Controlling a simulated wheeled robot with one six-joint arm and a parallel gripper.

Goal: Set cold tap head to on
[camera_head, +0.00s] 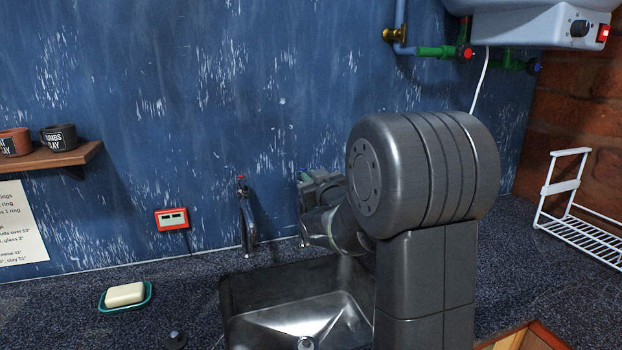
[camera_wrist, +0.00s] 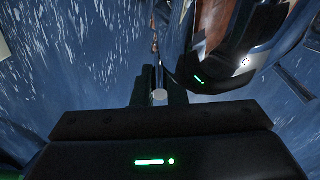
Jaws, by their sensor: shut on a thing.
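The cold tap (camera_head: 302,240) stands behind the sink, to the right of the other tap; its body is mostly hidden by my arm and gripper. A small blue spot at its top marks the cold tap head (camera_head: 302,172). My gripper (camera_head: 312,182) is at this tap head and shut on it. In the wrist view, my gripper (camera_wrist: 159,94) has dark fingers on both sides of a small pale round end, which seems to be part of the tap. How far the head is turned cannot be told.
The red-topped tap (camera_head: 242,215) stands close to the left. The metal sink (camera_head: 255,291) lies below in the dark counter. Soap (camera_head: 125,294) in a green dish is at the left. A white rack (camera_head: 590,235) is at the right, and a water heater (camera_head: 535,25) hangs above.

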